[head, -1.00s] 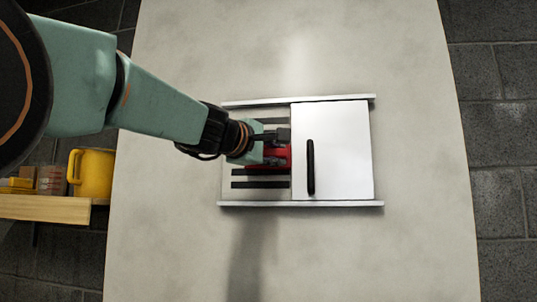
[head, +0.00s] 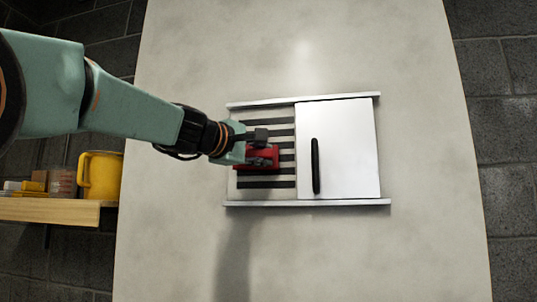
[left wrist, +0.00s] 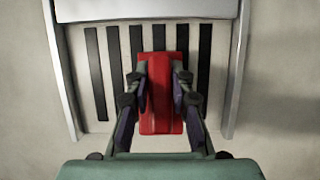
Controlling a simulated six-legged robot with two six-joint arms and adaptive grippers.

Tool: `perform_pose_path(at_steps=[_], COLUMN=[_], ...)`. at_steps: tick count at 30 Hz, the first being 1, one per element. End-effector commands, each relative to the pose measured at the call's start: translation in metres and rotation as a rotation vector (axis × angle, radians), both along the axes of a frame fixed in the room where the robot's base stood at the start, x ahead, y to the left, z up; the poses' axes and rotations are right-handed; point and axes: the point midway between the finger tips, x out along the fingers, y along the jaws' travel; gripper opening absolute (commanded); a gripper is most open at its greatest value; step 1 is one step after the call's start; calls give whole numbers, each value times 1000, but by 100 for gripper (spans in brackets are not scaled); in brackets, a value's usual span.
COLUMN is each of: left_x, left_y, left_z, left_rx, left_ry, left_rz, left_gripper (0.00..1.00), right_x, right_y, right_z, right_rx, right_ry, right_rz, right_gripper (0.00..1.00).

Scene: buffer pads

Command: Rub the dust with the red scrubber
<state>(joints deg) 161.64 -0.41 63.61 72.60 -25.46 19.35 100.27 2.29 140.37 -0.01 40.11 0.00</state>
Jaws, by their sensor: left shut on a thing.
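The red scrubber (head: 262,157) is held between the fingers of my left gripper (head: 254,150), which is shut on it. In the left wrist view the red scrubber (left wrist: 161,95) lies between the two fingertips (left wrist: 160,78). It is over the striped panel (head: 245,178), a pale surface with dark parallel bars. I cannot tell whether the scrubber touches the panel. No dust stands out clearly on the visible part of the panel. My right gripper is not in view.
A white sliding cover (head: 350,150) with a black handle (head: 315,166) lies right of the stripes, between two white rails (head: 305,203). The pale table (head: 430,220) is clear around it. A wooden shelf (head: 50,209) with a yellow mug (head: 101,175) is at the left.

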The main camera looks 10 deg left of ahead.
Motion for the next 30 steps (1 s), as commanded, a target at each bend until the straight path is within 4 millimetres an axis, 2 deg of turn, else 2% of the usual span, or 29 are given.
perform_pose_path(at_steps=[6,13,25,30], left_x=[1,1,2,2], left_y=[18,25,54,58], left_z=[0,0,1,0], left_rx=[-3,-1,-3,0], left_ry=[-1,-1,-1,-1], left_rz=[3,3,4,2], left_gripper=[0,0,0,0], right_x=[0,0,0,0], right_y=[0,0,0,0], right_z=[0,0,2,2], right_rx=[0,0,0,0], right_ry=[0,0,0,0], right_rz=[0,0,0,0], right_gripper=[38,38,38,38])
